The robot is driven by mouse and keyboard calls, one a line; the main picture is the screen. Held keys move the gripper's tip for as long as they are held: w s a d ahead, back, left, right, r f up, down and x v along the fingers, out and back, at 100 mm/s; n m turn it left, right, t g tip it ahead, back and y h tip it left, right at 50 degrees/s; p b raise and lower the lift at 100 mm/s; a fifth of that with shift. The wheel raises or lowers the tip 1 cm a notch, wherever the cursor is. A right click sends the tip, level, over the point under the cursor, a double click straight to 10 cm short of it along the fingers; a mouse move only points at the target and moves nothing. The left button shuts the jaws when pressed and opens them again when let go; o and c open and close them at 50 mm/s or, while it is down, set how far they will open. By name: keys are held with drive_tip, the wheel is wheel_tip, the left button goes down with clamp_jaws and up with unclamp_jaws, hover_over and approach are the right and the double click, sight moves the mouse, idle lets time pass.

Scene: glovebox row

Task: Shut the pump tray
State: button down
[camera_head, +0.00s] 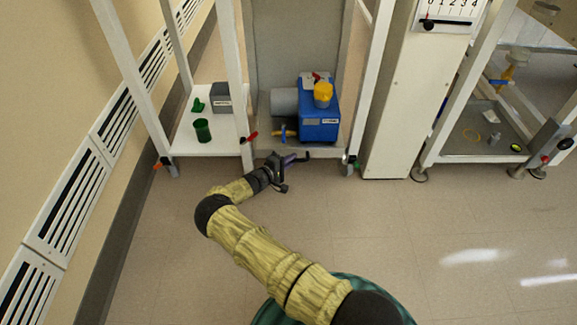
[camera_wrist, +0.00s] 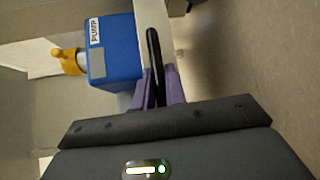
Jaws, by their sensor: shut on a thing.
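The blue pump (camera_head: 319,118) with a yellow cap (camera_head: 323,92) stands on the pump tray (camera_head: 335,153), low in the middle bay. My gripper (camera_head: 290,159) is at the tray's front, near the floor. In the wrist view the purple fingers of my gripper (camera_wrist: 160,88) are shut on the black bar handle (camera_wrist: 153,48), which runs along the pale tray front (camera_wrist: 172,32). The pump, with its PUMP label, also shows there (camera_wrist: 116,55). How far the tray stands out is hard to tell.
A white shelf (camera_head: 178,143) at left holds a green cup (camera_head: 202,130) and a grey box (camera_head: 221,97). A white column (camera_head: 405,95) stands right of the bay, and another frame stands farther right. A vented wall (camera_head: 70,205) runs along the left. The floor (camera_head: 470,230) at right is clear.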

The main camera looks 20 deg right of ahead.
drive_tip(key=shift+w+d, duration=0.1)
drive_tip(key=shift+w, duration=0.1)
drive_tip(key=c, duration=1.5)
unclamp_jaws()
drive_tip(key=shift+d, duration=0.1)
drive_tip(key=shift+o, duration=0.2)
drive_tip(key=p+v, duration=0.7)
drive_tip(key=v, duration=1)
drive_tip(key=shift+a, duration=0.25)
drive_tip(key=shift+s+r, duration=0.1)
